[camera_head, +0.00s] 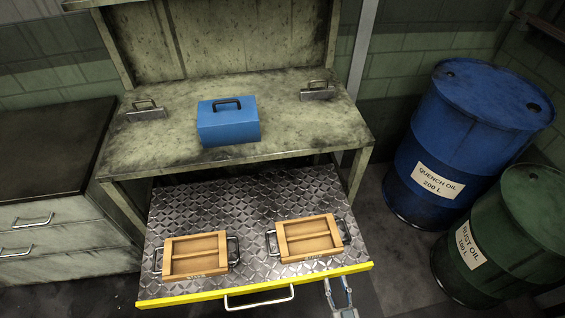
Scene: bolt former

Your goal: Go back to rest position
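My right gripper (337,284) shows at the bottom edge, just in front of the yellow-edged drawer (250,215), right of the drawer handle. Its two thin fingers are apart with nothing seen between them. My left gripper is not in view. A left wooden tray (195,255) and a right wooden tray (308,237), both with metal side handles, lie apart on the drawer's diamond-plate surface. A blue box (228,125) with a black top handle sits on the bench above.
The worn bench (290,125) carries a metal handled piece at the left (146,112) and another at the right (317,91). A blue drum (460,140) and a green drum (505,240) stand at the right. A cabinet (50,210) stands at the left.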

